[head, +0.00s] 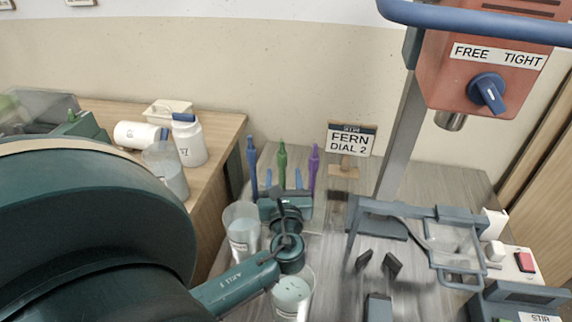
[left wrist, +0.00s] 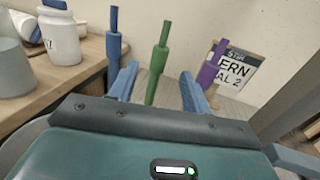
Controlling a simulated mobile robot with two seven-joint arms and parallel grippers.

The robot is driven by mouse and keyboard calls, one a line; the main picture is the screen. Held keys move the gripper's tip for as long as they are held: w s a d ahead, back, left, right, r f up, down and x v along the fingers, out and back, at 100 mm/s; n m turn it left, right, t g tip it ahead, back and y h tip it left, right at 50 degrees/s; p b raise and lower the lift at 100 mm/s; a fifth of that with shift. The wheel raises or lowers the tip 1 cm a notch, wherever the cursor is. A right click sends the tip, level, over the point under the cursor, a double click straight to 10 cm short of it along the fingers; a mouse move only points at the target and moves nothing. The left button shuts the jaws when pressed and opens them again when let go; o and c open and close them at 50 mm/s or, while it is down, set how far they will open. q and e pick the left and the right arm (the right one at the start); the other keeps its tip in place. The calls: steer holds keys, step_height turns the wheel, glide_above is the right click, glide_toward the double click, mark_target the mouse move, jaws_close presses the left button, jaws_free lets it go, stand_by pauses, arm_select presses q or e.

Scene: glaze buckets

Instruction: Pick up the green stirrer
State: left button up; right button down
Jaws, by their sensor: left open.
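The green stirrer (head: 282,164) stands upright between a blue stirrer (head: 252,164) on its left and a purple stirrer (head: 314,166) on its right. My left gripper (head: 284,194) is open and low in front of the green stirrer. In the left wrist view, the green stirrer (left wrist: 160,59) shows in the gap between the two blue fingers of my left gripper (left wrist: 160,88). Whether the fingers reach around it or stop short of it, I cannot tell. Its lower end is hidden behind my gripper. My right gripper is not in view.
A clear cup (head: 241,230) stands left of my wrist, and another cup (head: 291,295) below it. A sign reading "FERN DIAL 2" (head: 351,140) stands behind, right of the purple stirrer. A red mixer head (head: 490,75) on a post is at right.

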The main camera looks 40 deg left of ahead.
mark_target(282, 153)
arm_select(q)
steer(key=x, duration=0.9)
steer(key=shift+w+a+f+p, duration=0.2)
steer(key=shift+f+p, duration=0.05)
steer(key=shift+p, duration=0.15)
jaws_close()
